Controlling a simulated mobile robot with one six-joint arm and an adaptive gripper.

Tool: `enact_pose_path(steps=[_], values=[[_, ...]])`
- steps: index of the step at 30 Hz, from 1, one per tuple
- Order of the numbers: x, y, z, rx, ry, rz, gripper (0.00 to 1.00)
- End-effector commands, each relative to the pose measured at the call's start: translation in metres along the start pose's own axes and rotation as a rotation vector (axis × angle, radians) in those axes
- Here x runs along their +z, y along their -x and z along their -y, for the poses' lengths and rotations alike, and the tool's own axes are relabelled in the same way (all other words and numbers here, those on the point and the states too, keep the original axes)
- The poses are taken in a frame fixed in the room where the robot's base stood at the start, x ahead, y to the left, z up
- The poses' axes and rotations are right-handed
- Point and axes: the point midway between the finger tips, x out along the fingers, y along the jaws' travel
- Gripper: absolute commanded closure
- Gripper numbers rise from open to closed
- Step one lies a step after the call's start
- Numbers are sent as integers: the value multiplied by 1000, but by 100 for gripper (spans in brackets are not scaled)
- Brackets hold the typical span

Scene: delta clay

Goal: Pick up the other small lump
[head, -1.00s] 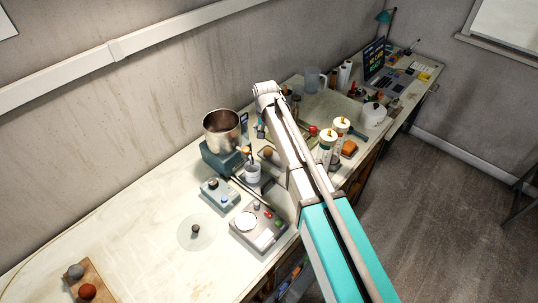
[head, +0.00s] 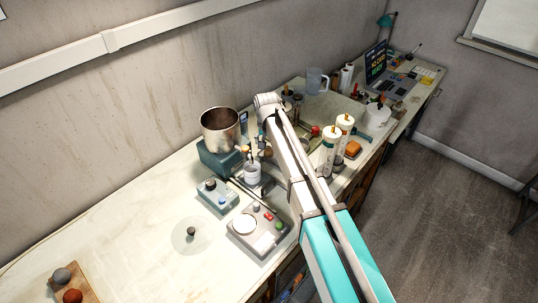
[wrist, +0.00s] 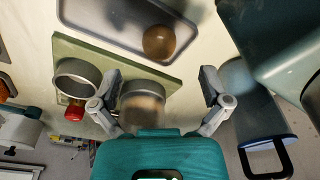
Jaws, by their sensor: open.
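A small brown round lump (wrist: 158,42) lies in a dark grey tray (wrist: 105,27) at the top of the wrist view. My gripper (wrist: 160,95) is open and empty, with its two fingers spread wide. The lump is beyond the fingertips, farther up the picture. A metal cup with something brownish in it (wrist: 142,106) shows between the fingers on a green board (wrist: 100,55). In the head view a small dark lump (head: 191,231) lies on a clear round disc (head: 180,242) at the left. My arm hides most of the tray area there.
A second metal ring or cup (wrist: 76,78) and a red knob (wrist: 74,113) stand near the left finger. A pot (head: 220,130), a scale (head: 260,230) and white bottles (head: 330,152) crowd the bench.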

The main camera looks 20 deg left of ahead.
Motion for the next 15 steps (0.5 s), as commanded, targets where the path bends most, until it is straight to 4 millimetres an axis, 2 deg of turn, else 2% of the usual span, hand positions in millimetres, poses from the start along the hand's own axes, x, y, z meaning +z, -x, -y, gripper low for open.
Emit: enact_pose_path(steps=[9, 15], values=[[0, 0, -1, 0, -1, 0, 4], [0, -9, -1, 0, -1, 0, 4]])
